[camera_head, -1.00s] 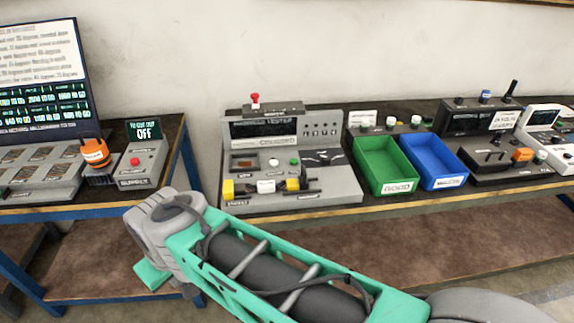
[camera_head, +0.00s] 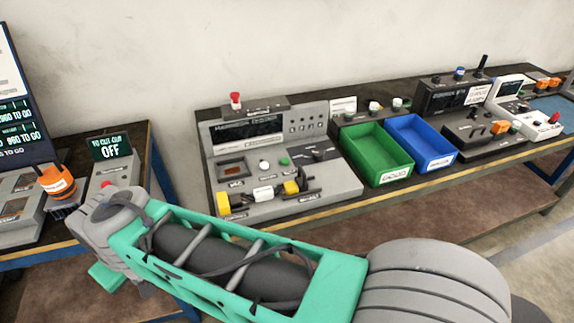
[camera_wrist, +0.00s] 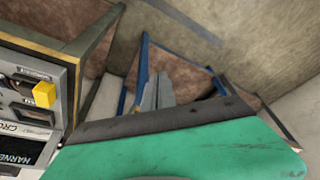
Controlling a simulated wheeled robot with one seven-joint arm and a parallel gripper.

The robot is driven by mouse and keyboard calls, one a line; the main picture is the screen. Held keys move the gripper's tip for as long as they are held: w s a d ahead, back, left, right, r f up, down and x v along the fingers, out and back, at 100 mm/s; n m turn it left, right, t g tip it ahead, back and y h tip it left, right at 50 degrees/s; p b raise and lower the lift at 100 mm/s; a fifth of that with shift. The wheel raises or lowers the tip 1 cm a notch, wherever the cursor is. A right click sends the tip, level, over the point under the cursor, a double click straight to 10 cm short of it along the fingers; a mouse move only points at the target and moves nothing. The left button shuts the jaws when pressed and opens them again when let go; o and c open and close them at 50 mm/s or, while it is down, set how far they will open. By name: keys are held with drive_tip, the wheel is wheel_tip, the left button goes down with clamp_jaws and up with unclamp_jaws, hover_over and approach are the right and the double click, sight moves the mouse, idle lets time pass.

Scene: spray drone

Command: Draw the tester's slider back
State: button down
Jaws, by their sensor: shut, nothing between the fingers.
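The tester (camera_head: 335,183) is a grey console with a dark display on the bench. On its front deck is a slider assembly: a yellow block (camera_head: 223,204) at the left, a white piece (camera_head: 263,194) in the middle, and a second yellow block (camera_head: 291,187) beside dark upright parts at the right. Which part slides is unclear. In the wrist view the tester's edge with one yellow block (camera_wrist: 44,94) shows at the left. My gripper (camera_wrist: 158,80) is shut and empty there, pointing toward the gap beside the bench, apart from the tester. In the head view its fingers are hidden.
A green bin (camera_head: 370,172) and a blue bin (camera_head: 440,164) stand right of the tester. A gap separates the two benches.

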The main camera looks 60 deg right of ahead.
drive_tip(key=w+d+r+m+g+h, duration=0.2)
drive_tip(key=d+r+m+h, duration=0.1)
drive_tip(key=d+m, duration=0.9)
drive_tip(key=w+d+r+m+g+h, duration=0.1)
drive_tip(key=d+r+m+h, duration=0.15)
drive_tip(key=d+m, duration=0.9)
drive_tip(key=s+d+r+m+g, duration=0.1)
drive_tip(key=s+d+m+g, duration=0.2)
drive_tip(key=m, duration=0.7)
drive_tip(key=s+d+r+m+g+p, duration=0.1)
drive_tip(key=s+d+m+g, duration=0.2)
drive_tip(key=s+d+m, duration=0.2)
drive_tip(key=d+m, duration=0.3)
drive_tip(key=m, duration=0.3)
drive_tip(key=shift+s+d+r, duration=0.3)
drive_tip(key=shift+s, duration=0.1)
drive_tip(key=b, duration=0.2)
approach(291, 185)
drive_tip(key=shift+s+d+r, duration=0.25)
drive_tip(key=shift+s+d, duration=0.6)
drive_tip(key=shift+s+d+f+p, duration=0.25)
drive_tip(key=shift+s+d+p, duration=0.1)
drive_tip(key=shift+s+d, duration=0.35)
drive_tip(key=shift+s+d+f+p, duration=0.3)
drive_tip(key=shift+s+d, duration=0.35)
drive_tip(key=shift+d, duration=0.1)
